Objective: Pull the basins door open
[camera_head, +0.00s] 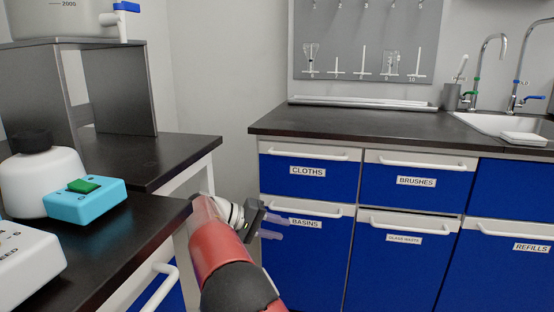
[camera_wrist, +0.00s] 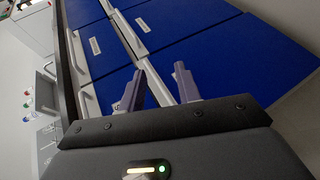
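The basins door (camera_head: 305,265) is a blue cabinet door with a white "BASINS" label and a white bar handle (camera_head: 325,211) along its top edge. It looks shut. My gripper (camera_head: 279,228) is in front of the door's upper left part, just below the handle's left end, and partly covers it. In the wrist view, my gripper (camera_wrist: 160,71) is open, its two grey fingers spread and pointing towards the cabinet front. A white handle (camera_wrist: 153,80) shows between and beyond the fingers. I cannot tell whether they touch it.
Above the door is the cloths drawer (camera_head: 306,180); to the right are the brushes drawer (camera_head: 416,192) and glass waste door (camera_head: 395,270). A dark side bench (camera_head: 130,225) with a white bottle (camera_head: 42,180) and a blue device (camera_head: 85,203) stands close on the left.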

